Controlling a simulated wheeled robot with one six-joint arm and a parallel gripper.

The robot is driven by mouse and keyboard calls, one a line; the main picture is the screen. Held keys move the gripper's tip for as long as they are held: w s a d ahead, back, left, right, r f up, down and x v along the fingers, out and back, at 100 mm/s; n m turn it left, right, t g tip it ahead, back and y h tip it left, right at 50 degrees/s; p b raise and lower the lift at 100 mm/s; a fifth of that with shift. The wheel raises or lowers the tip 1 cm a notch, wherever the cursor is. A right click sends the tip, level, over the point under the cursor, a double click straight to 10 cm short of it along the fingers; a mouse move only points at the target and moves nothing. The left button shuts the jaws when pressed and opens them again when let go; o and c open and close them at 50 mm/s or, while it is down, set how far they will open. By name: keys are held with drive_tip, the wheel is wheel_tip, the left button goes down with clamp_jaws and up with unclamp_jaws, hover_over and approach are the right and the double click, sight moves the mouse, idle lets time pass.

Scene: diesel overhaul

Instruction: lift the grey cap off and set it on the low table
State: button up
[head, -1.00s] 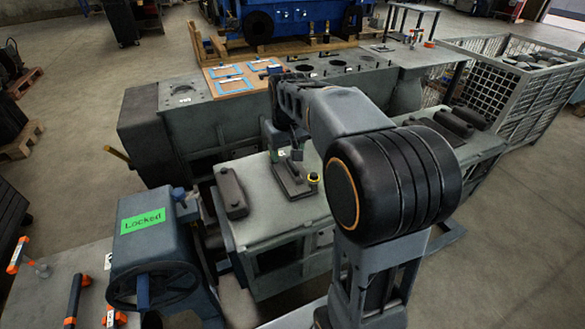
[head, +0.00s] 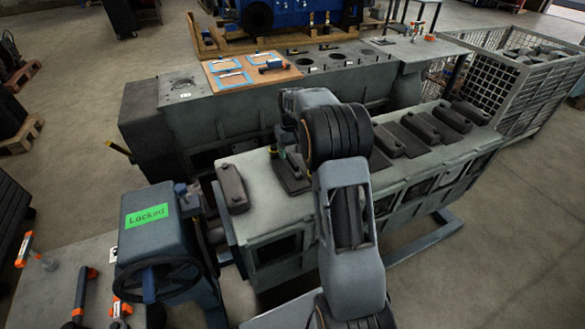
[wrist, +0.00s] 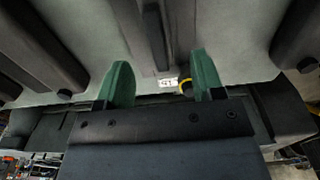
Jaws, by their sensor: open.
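Dark grey caps lie in a row on the pale engine block; one cap (head: 232,188) is at its left end. My gripper (head: 282,152) is over the block beside that cap, partly hidden by my arm, above a dark plate (head: 292,178). In the wrist view my gripper (wrist: 158,85) has its two green fingers spread, with nothing held between them. A narrow dark grey cap (wrist: 153,35) lies beyond the fingertips, roughly between them. Which cap is meant is unclear.
More caps (head: 425,129) stand close together to the right. A grey bench (head: 50,300) with tools is at lower left, beside a blue stand with a green "Locked" sign (head: 147,216). A raised table (head: 410,48) is at the back. A wire crate (head: 510,90) stands at right.

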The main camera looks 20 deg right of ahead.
sight(293, 159)
drive_tip(key=shift+d+f+p, duration=0.1)
drive_tip(key=shift+f+p, duration=0.55)
drive_tip(key=shift+f, duration=2.2)
drive_tip(key=shift+c, duration=0.3)
drive_tip(key=c, duration=1.1)
drive_tip(key=shift+w+r, duration=0.1)
